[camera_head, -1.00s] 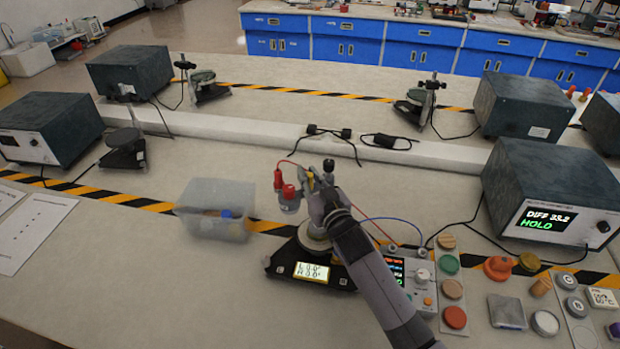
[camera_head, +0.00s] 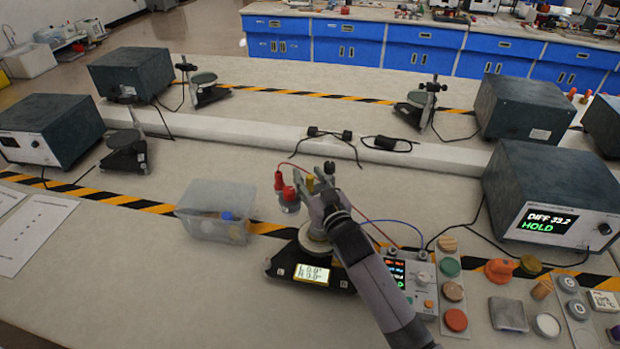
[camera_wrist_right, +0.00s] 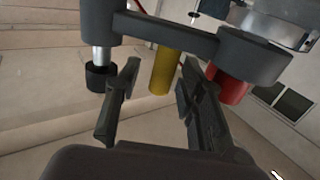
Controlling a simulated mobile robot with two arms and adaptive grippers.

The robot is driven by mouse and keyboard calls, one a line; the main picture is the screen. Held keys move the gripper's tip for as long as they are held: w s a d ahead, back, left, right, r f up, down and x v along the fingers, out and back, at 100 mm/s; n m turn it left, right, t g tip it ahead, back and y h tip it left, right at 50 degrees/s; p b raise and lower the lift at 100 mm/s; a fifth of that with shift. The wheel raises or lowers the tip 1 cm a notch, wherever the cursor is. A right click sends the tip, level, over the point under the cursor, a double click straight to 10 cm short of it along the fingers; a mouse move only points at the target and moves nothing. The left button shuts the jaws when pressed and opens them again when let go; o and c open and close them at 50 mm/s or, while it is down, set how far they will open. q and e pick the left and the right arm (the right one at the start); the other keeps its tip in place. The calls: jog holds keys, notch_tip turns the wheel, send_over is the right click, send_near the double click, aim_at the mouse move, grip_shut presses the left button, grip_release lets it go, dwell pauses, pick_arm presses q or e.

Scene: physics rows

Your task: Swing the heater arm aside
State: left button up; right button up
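The heater arm shows in the right wrist view as a dark grey bar (camera_wrist_right: 175,36). A yellow post (camera_wrist_right: 163,70) hangs from its middle, a red cylinder (camera_wrist_right: 229,86) is at its right end, and a grey housing with a rod is on the left. In the head view, the heater head with red terminals (camera_head: 289,196) stands above a dark balance-like base (camera_head: 285,268). My right gripper (camera_wrist_right: 160,75) is open, its fingers on either side of the yellow post, with a visible gap on the left. The gripper and forearm partly hide the heater arm in the head view. My left gripper is out of view.
A clear plastic bin (camera_head: 213,210) stands left of the heater. A control box (camera_head: 410,280) with wires is to its right, beside colored discs (camera_head: 455,320). A large instrument (camera_head: 552,190) sits at the right. The bench is clear in front of the bin.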

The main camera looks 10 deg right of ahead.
notch_tip(320, 180, up, 10)
dwell(0.6)
